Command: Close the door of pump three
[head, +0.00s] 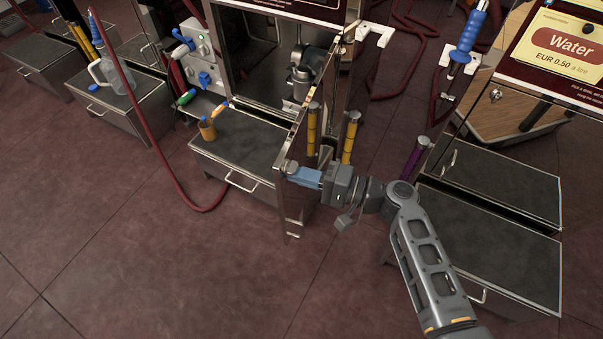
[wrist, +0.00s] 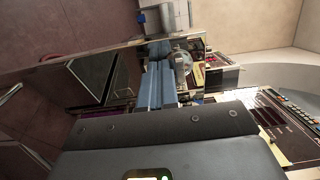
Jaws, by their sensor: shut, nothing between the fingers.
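The middle pump (head: 197,60) has its door (head: 291,205) swung open toward the front. No pump number is readable, so I cannot tell from a label that it is pump three. The door is a tall shiny metal panel, seen nearly edge-on in the head view. My gripper (head: 292,171) is shut and empty, with its blue fingers at the right side of the door near its outer edge. They look very close to it or touching; I cannot tell which. In the wrist view the fingers (wrist: 153,82) lie before the mirror-like door (wrist: 100,75), which reflects surroundings.
A grey-topped step with a drawer (head: 235,160) stands below the opening, with an orange bottle (head: 208,129) on it. Yellow-banded posts (head: 349,140) stand right of the door. The Water pump (head: 562,50) is at right. Open floor (head: 130,250) lies front left.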

